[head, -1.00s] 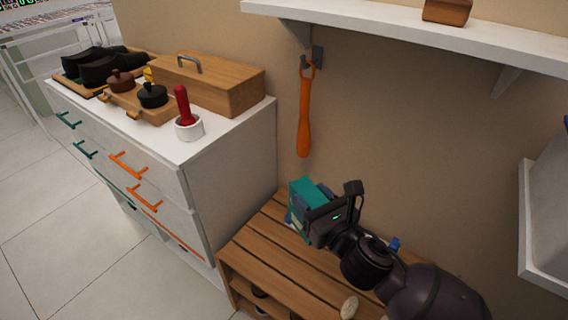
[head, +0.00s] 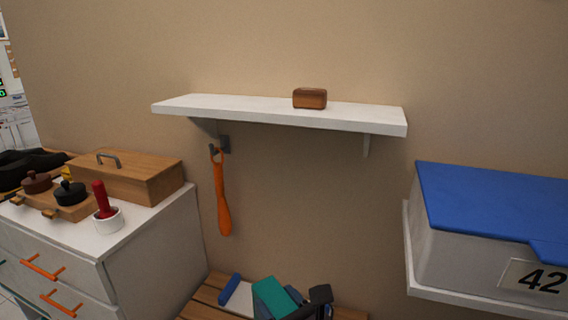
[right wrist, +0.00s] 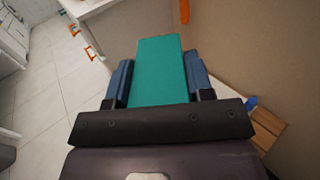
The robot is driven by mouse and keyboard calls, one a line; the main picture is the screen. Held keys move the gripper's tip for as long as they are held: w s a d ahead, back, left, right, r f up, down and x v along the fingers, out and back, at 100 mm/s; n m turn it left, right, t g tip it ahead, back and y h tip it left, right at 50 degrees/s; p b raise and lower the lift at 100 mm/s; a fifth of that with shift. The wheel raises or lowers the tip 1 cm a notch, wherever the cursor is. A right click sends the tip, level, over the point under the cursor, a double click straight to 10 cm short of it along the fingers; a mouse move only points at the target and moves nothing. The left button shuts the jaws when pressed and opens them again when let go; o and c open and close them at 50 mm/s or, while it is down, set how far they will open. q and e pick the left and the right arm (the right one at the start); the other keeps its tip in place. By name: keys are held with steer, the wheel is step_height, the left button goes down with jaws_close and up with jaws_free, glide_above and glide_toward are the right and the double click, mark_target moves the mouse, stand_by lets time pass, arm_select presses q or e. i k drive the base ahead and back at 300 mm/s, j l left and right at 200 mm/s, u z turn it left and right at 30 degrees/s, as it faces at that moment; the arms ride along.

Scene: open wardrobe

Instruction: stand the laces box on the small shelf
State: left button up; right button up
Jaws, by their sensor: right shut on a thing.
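The teal laces box (head: 272,298) is low in the head view, above the bench. My right gripper (head: 296,309) is shut on it. In the right wrist view, the box (right wrist: 160,65) sits between the two blue fingers and points away from the palm. The small white shelf (head: 225,106) is on the wall, above the box and gripper. A small brown block (head: 310,98) lies on its right half; the left part of its top is bare. My left gripper is not in view.
An orange shoehorn (head: 221,195) hangs from a hook under the shelf. A blue-lidded bin (head: 490,210) stands on a ledge at right. A cabinet with a wooden box (head: 130,178) is at left. A blue and white item (head: 239,296) shows by the bench.

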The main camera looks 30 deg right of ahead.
mark_target(359, 112)
steer(key=k+z, duration=0.15)
steer(key=z, duration=0.2)
steer(key=k+z, duration=0.3)
steer(key=i+z, duration=0.15)
steer(key=z, duration=0.8)
steer(key=k+j, duration=0.1)
steer(key=j, duration=0.3)
steer(key=j+z, duration=0.1)
steer(key=j, duration=0.35)
steer(key=k+j, duration=0.15)
steer(key=j, duration=0.25)
